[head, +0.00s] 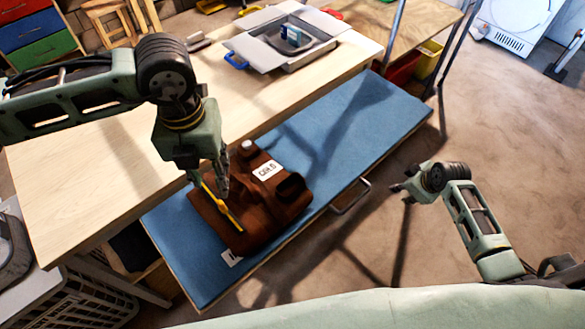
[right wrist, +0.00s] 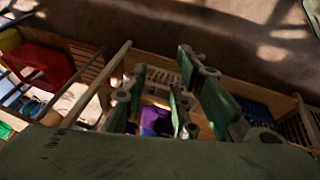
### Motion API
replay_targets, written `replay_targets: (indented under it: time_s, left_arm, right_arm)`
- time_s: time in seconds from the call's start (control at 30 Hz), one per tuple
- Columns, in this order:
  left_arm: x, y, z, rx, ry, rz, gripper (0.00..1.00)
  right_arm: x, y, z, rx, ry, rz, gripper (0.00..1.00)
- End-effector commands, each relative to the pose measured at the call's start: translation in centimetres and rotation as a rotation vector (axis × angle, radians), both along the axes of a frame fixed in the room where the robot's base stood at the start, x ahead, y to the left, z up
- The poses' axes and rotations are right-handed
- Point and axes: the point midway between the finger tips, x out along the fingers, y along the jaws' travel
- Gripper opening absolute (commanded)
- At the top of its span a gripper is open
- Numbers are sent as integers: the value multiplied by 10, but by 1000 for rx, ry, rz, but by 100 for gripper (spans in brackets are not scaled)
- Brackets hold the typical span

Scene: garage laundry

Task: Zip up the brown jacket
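The brown jacket (head: 270,215) lies as a bulky bundle on the blue padded board (head: 345,130). A white printed label (head: 267,170) is on its upper part. A yellow strip with a small cross-piece (head: 221,207) runs along its left side. My left gripper (head: 211,188) points down over the upper end of this strip. Its fingers look apart; whether they touch the strip or the jacket I cannot tell. My right gripper (head: 398,190) is away to the right of the board, over the floor. In the right wrist view its fingers (right wrist: 158,95) are apart and empty.
A wooden table (head: 105,170) stands behind the board, with a grey basin (head: 290,45) on it. A metal handle (head: 350,197) sticks out from the board's front edge. A white crate (head: 75,300) is at the lower left. The floor to the right is open.

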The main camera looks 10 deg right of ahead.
Motion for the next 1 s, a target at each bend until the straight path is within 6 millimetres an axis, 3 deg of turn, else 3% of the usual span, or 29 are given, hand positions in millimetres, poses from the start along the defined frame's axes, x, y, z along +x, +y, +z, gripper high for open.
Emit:
replay_targets:
  time_s: [0.03, 0.1, 0.33, 0.4, 0.47, 0.7, 0.87, 1.0]
  left_arm:
    - [0, 0, 0, 0, 0, 0, 31]
    - [0, 0, 0, 0, 0, 0, 31]
    - [0, 0, 0, 0, 0, 0, 31]
    - [0, 0, 0, 0, 0, 0, 31]
    - [0, 0, 0, 0, 0, 0, 31]
    - [0, 0, 0, 0, 0, 0, 31]
    - [0, 0, 0, 0, 0, 0, 31]
    - [0, 0, 0, 0, 0, 0, 31]
  right_arm:
    - [15, -5, 28, -10, -26, 42, 26]
    - [29, -7, 63, -19, -52, 108, 26]
    - [57, -3, 167, -71, -124, 332, 26]
    - [69, 36, 167, -29, -126, 384, 26]
    - [78, 62, 174, -9, -133, 428, 26]
    - [99, 186, 214, 63, -138, 668, 26]
    - [91, 267, 243, 78, -110, 859, 26]
    - [71, 323, 262, 58, -60, 1022, 26]
